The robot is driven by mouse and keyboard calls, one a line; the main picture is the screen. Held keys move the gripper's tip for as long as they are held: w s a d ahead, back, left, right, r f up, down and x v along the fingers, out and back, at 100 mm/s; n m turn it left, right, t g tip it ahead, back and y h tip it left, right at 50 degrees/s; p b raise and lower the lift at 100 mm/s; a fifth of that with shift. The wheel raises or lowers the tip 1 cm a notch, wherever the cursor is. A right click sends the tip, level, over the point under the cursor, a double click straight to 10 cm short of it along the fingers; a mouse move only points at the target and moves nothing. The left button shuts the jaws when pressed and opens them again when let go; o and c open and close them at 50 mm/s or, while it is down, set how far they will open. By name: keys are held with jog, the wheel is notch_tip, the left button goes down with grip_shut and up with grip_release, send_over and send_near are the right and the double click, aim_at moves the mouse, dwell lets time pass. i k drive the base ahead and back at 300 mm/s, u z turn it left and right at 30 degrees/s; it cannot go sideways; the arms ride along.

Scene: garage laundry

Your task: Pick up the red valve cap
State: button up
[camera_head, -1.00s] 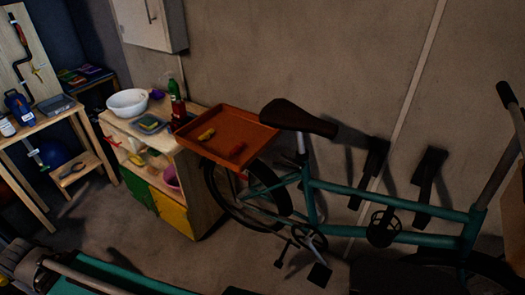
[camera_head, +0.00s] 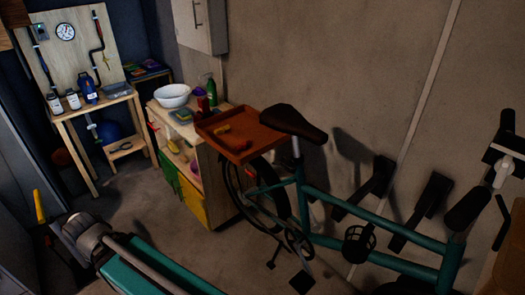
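A small red piece (camera_head: 241,144), likely the red valve cap, lies in the orange-brown tray (camera_head: 208,134) beside the bicycle saddle. It is small and dim, so its exact shape is hard to tell. A yellow piece (camera_head: 222,129) lies near it in the same tray, to its left. I cannot make out my gripper in this view, and nothing is seen touching the red piece.
A teal bicycle (camera_head: 360,200) with a dark saddle (camera_head: 292,122) stands right of the tray. A wooden shelf unit (camera_head: 212,165) carries a white bowl (camera_head: 173,96) and green bottle (camera_head: 211,92). A teal object with a grey cylinder (camera_head: 88,232) fills the lower left.

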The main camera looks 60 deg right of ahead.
aim_at(244, 146)
jog(key=k, duration=0.85)
jog(key=z, duration=1.75)
